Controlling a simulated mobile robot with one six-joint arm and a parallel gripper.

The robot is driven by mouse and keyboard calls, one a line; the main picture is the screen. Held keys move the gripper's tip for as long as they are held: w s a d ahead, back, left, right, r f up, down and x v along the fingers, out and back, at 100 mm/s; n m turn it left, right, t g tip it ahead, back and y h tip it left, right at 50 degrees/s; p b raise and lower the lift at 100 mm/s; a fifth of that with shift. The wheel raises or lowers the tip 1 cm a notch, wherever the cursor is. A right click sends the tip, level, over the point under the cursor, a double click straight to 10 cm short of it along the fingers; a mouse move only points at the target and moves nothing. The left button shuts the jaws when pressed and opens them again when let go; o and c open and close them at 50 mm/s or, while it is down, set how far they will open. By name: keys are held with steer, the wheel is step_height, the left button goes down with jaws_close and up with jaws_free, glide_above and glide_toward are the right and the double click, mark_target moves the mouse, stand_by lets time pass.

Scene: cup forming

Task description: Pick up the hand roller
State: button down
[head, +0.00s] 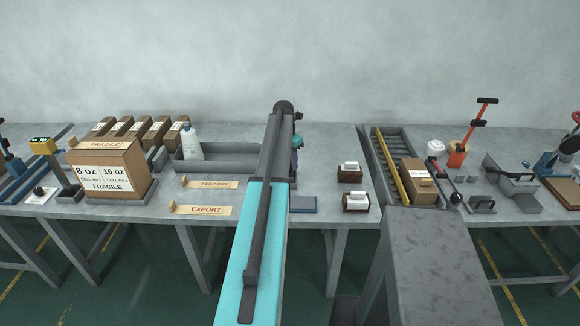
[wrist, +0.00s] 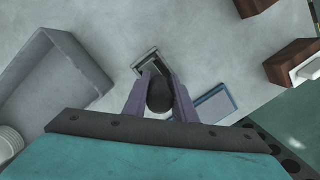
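The hand roller (wrist: 151,62) appears to be the small metal-framed tool with a dark round handle end in the middle of the wrist view. My gripper (wrist: 158,78) points down over it, with one purple finger on each side of the dark handle end. The handle nearly fills the space between the fingers, and I cannot tell whether they touch it. In the head view my gripper (head: 294,160) shows only as a sliver of purple beside my arm, and the roller is hidden there.
A blue-edged flat pad (head: 303,204) lies close to the roller. A grey trough (head: 222,157) with a white bottle (head: 191,143) stands to the left. Two brown blocks (head: 350,175) with white tops stand to the right, before a grey roller tray (head: 377,150).

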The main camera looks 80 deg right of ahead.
steer(key=shift+r, duration=0.1)
stand_by(0.3)
steer(key=shift+r+b, duration=0.9)
steer(key=shift+r, duration=0.55)
steer(key=shift+a+r, duration=0.2)
steer(key=shift+a, duration=0.05)
steer(key=w+a+b, duration=0.2)
steer(key=a, duration=0.5)
steer(key=w+a+r+b, duration=0.1)
steer(key=w+a+b, duration=0.1)
steer(key=a, duration=0.5)
steer(key=shift+w+a+r, duration=0.25)
steer(key=shift+w+a, duration=0.05)
steer(key=shift+a, duration=0.1)
steer(key=shift+w, duration=0.15)
